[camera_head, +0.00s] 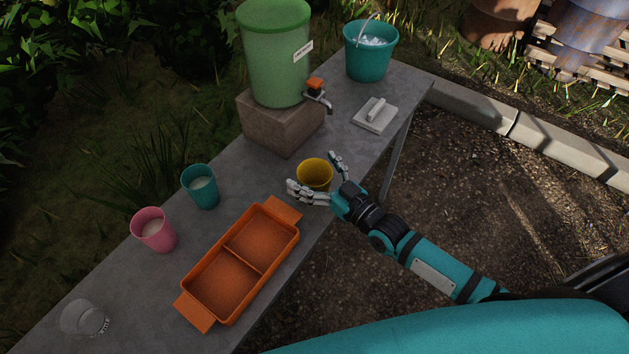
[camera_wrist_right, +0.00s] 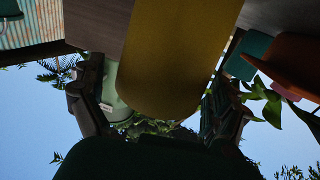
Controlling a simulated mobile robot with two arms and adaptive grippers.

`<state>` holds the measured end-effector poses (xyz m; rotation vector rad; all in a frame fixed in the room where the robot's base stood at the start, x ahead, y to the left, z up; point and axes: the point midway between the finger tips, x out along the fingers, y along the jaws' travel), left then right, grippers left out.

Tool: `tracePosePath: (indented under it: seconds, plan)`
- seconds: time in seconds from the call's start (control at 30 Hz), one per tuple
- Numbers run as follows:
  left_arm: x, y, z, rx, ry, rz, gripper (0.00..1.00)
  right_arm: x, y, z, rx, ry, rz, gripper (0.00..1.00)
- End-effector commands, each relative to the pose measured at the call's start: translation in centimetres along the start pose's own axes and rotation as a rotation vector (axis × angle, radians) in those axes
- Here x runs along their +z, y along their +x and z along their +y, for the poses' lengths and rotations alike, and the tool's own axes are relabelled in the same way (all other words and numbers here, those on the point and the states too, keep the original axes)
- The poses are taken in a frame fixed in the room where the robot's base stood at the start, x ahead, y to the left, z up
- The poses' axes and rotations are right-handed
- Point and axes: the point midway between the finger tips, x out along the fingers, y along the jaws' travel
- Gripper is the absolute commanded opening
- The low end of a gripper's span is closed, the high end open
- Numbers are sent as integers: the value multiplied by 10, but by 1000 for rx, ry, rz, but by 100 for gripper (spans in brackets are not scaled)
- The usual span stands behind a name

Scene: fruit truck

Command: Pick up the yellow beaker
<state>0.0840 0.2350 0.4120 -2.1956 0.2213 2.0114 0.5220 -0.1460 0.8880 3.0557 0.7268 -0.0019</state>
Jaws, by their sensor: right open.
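The yellow beaker (camera_head: 315,173) stands upright on the grey table, near its front edge. My right gripper (camera_head: 312,170) is open, with one finger on each side of the beaker. In the right wrist view the yellow beaker (camera_wrist_right: 172,60) fills the middle, between the two spread fingers of the right gripper (camera_wrist_right: 155,92). Gaps show there between the fingers and the beaker wall; I cannot tell whether any part touches. My left gripper is not in view.
An orange two-part tray (camera_head: 238,262) lies nearby on the table (camera_head: 345,150). A teal beaker (camera_head: 200,187), a pink beaker (camera_head: 154,230) and a clear glass (camera_head: 84,318) stand left.

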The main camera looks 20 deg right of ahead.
Motion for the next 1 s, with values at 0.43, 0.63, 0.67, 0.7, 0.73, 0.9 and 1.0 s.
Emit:
tracePosePath:
  seconds: [0.43, 0.63, 0.67, 0.7, 0.73, 0.9, 1.0]
  plan:
    - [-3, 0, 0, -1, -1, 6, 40, 0, 0, 0, 1, 0, 0, 67]
    - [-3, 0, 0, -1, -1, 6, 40, 0, 0, 0, 1, 0, 0, 49]
    - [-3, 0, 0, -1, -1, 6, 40, 0, 0, 0, 1, 0, 0, 49]
    - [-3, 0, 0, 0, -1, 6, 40, 0, 0, 0, 1, 0, 0, 48]
    - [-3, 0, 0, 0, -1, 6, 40, 0, 0, 0, 1, 0, 0, 48]
    - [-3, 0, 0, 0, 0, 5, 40, 0, 0, 0, 1, 0, 0, 48]
    - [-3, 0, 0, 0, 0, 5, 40, -2, 0, 0, 1, 0, 1, 48]
